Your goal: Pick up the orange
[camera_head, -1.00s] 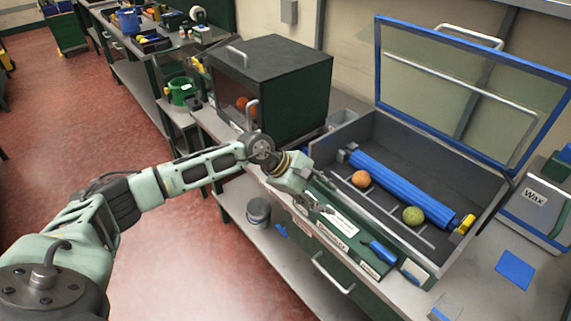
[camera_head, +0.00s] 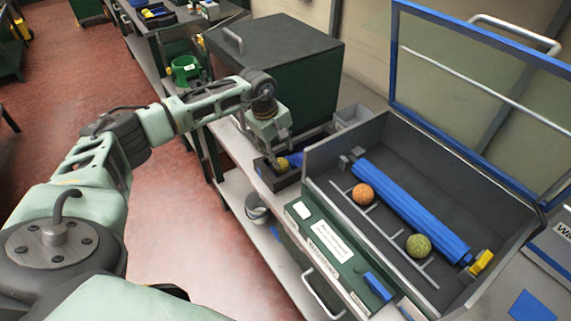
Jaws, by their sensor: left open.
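A green, rough-skinned fruit (camera_head: 419,246) lies nearer the front in the same case. My left gripper (camera_head: 277,160) points down left of the case, apart from both fruits. It is open, and its fingers are small and hard to make out. Close by it is a small dark tray (camera_head: 262,174) with a yellowish round thing (camera_head: 283,165) and something blue in it. I cannot tell whether the fingers touch that thing. My right gripper is out of view.
A dark green box (camera_head: 290,60) stands behind my left forearm. The raised blue-framed lid (camera_head: 480,75) stands over the case's far side. A green labelled panel (camera_head: 325,245) lies along the case's front. A bucket (camera_head: 257,208) sits on the lower shelf.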

